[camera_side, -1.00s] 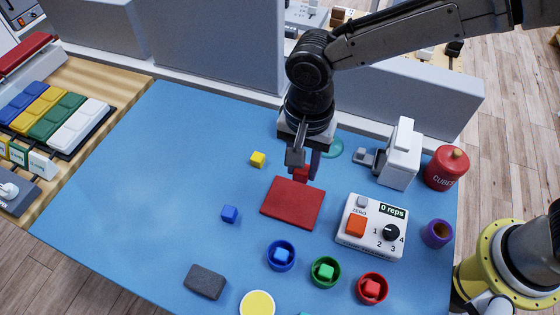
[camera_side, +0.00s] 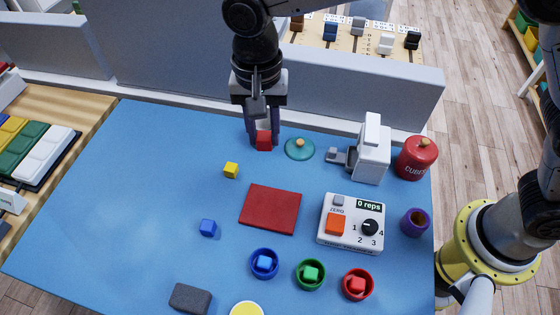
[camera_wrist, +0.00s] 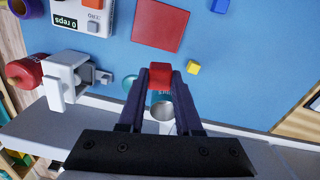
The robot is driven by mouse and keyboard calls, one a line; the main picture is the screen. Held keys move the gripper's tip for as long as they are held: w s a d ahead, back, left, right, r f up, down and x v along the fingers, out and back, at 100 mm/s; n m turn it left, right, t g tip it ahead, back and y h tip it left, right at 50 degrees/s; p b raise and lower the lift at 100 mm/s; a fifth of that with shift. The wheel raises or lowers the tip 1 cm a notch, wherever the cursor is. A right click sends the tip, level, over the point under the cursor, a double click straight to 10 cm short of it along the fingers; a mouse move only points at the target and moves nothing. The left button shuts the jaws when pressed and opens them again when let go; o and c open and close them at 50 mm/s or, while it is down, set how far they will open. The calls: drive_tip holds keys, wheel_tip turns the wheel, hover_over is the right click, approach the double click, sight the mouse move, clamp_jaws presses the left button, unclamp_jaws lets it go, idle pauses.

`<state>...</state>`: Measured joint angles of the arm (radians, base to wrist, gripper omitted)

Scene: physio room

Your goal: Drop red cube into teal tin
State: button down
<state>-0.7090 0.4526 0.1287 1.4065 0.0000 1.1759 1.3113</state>
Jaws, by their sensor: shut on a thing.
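My gripper (camera_side: 264,142) is shut on a red cube (camera_side: 264,141), held between its fingertips at the back of the blue mat. The cube also shows between the fingers in the wrist view (camera_wrist: 160,76). Right behind it in that view is the teal tin (camera_wrist: 164,94), with partly hidden lettering and a round grey opening between my fingers. In the side view my gripper and the cube largely hide the tin. I cannot tell how high the cube is above its rim. A teal lid (camera_side: 299,148) with a knob lies to the right, apart from the cube.
A white device (camera_side: 372,150) and a red "CUBES" tin (camera_side: 416,158) stand right of the lid. A yellow cube (camera_side: 231,170), blue cube (camera_side: 208,228), red pad (camera_side: 271,209) and counter box (camera_side: 350,224) lie nearer. Blue, green and red bowls hold cubes. A grey wall (camera_side: 345,85) runs behind.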

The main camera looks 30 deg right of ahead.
drive_tip(key=w+d+m, duration=0.2)
drive_tip(key=w+d, duration=0.7)
drive_tip(key=w, duration=0.5)
drive_tip(key=shift+w+f, duration=0.15)
drive_tip(key=shift+f, duration=2.4)
drive_tip(key=c, duration=0.5)
unclamp_jaws()
wheel_tip(320, 180, up, 14)
drive_tip(key=shift+f, duration=0.1)
